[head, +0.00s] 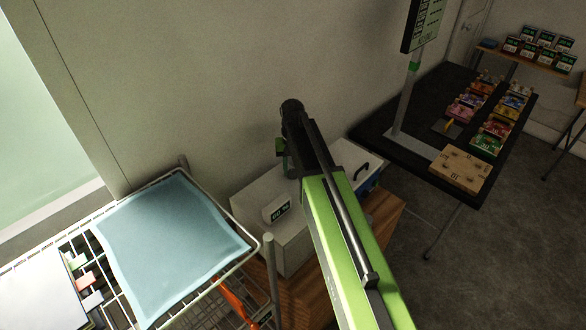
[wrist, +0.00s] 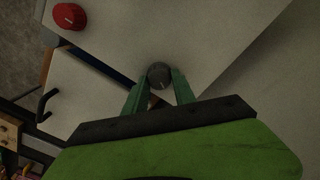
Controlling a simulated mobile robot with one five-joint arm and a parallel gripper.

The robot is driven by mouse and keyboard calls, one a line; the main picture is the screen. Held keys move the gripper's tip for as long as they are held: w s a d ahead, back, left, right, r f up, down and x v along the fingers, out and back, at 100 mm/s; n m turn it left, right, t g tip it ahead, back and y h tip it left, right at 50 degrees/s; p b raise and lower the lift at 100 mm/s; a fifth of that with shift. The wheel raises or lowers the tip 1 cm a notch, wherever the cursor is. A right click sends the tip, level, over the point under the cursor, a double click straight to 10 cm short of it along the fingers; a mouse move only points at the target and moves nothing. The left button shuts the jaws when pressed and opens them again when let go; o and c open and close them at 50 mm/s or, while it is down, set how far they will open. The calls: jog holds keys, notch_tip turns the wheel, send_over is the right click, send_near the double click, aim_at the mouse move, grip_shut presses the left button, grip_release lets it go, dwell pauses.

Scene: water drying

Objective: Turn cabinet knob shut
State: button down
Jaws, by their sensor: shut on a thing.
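A small dark grey round knob (wrist: 159,74) sits on a pale surface in the wrist view. My gripper (wrist: 158,88) is shut on this knob, with one green fingertip on each side of it. In the head view my gripper (head: 285,157) reaches down over the back of a pale grey cabinet (head: 287,247) by the wall. The knob is hidden behind my arm there. A red knob (wrist: 69,16) shows at the upper left of the wrist view, apart from my gripper.
A small display (head: 278,210) is on the cabinet. A dark handle (head: 361,170) stands right of my arm. A wire rack (head: 255,262) with a blue cloth (head: 168,246) is at left. A black table (head: 398,148) with several small boxes is at right.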

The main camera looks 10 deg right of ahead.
aim_at(292, 170)
jog(key=n, duration=0.4)
jog(key=shift+w+a+n, duration=0.1)
jog(key=shift+w+n, duration=0.05)
jog(key=shift+n, duration=0.55)
jog(key=c, duration=1)
grip_release()
jog(key=shift+c, duration=0.2)
notch_tip(292, 170, up, 18)
jog(key=p, duration=1.7)
jog(key=shift+f, duration=0.25)
